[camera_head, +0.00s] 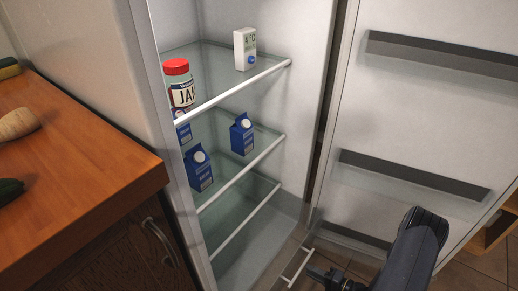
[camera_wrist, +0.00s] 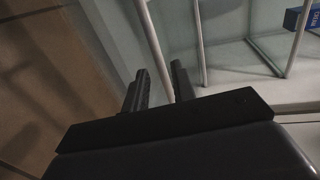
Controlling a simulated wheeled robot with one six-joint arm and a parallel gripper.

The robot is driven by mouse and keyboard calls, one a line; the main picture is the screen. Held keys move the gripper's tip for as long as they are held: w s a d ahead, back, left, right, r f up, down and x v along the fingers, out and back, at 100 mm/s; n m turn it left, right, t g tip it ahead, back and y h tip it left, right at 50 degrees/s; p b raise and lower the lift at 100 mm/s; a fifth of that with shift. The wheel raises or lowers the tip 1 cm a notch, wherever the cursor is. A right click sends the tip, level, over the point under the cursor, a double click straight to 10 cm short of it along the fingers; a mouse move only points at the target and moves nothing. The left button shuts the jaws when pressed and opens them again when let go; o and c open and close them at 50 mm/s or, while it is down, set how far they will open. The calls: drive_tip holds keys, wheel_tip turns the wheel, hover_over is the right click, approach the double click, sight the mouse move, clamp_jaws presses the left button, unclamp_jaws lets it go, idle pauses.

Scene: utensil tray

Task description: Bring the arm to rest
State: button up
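My arm (camera_head: 412,255) reaches in from the lower right of the head view, in front of the open fridge door (camera_head: 415,110). My gripper (camera_head: 316,271) is low, beside a short white bar (camera_head: 297,266) near the floor. In the wrist view the two dark fingers (camera_wrist: 159,78) stand apart with nothing held between them. A pale bar (camera_wrist: 155,45) runs behind the gap; I cannot tell whether it touches the fingers.
The open fridge has glass shelves with white front rails (camera_head: 235,90). A wooden counter (camera_head: 85,150) stands at left. Tiled floor (camera_head: 465,275) shows at lower right.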

sight(302, 266)
drive_tip(key=shift+b+x, duration=0.45)
drive_tip(key=shift+x, duration=1.9)
drive_tip(key=shift+r, duration=0.1)
